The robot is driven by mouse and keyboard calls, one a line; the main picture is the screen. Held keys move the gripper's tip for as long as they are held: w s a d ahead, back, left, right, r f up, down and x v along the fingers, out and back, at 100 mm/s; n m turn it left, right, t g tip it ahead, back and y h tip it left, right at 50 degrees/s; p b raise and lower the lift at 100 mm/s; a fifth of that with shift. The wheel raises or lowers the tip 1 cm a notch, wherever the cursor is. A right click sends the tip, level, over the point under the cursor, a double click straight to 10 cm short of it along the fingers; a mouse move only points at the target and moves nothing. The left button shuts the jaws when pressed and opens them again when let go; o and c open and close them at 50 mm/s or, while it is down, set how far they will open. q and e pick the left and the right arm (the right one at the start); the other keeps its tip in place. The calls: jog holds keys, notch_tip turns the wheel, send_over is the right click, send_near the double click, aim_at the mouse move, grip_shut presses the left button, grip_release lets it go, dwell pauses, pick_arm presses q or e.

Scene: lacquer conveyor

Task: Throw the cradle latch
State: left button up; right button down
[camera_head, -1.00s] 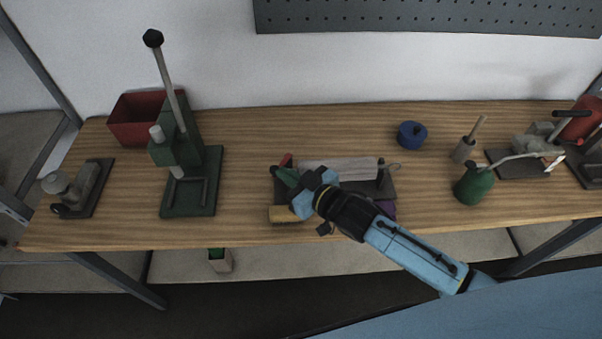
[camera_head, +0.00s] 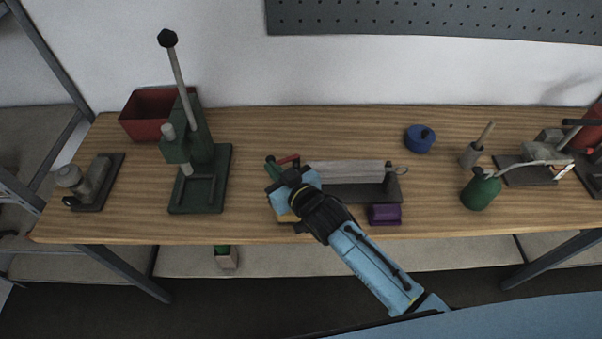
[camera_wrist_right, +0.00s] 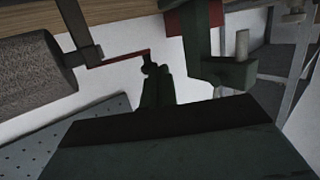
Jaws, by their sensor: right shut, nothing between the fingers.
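The cradle (camera_head: 393,188) is a dark stand holding a long grey roller (camera_head: 345,171), which also shows in the right wrist view (camera_wrist_right: 35,75). A red latch lever (camera_head: 289,159) sticks out at the cradle's left end. In the right wrist view the lever (camera_wrist_right: 122,60) runs from a dark post (camera_wrist_right: 80,35) to a dark knob (camera_wrist_right: 149,66). My right gripper (camera_head: 271,165) is shut and empty at the lever's free end. Its fingertips (camera_wrist_right: 154,78) are at the knob; whether they touch it I cannot tell. My left gripper is out of view.
A green lever press (camera_head: 200,175) and red bin (camera_head: 146,114) stand left. A purple box (camera_head: 384,215) lies in front of the cradle. A blue round container (camera_head: 419,138) and green oil can (camera_head: 480,190) stand right. Bare wood lies between press and cradle.

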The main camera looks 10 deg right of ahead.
jog(key=shift+w+a, duration=0.45)
jog(key=shift+w, duration=0.15)
jog(key=shift+s+a+r, duration=0.1)
dwell(0.4)
jog(key=s+r+p, duration=0.2)
jog(key=s, duration=1.1)
jog(key=shift+s+a+r, duration=0.2)
jog(key=shift+a+r, duration=0.05)
jog(key=shift+r, duration=0.15)
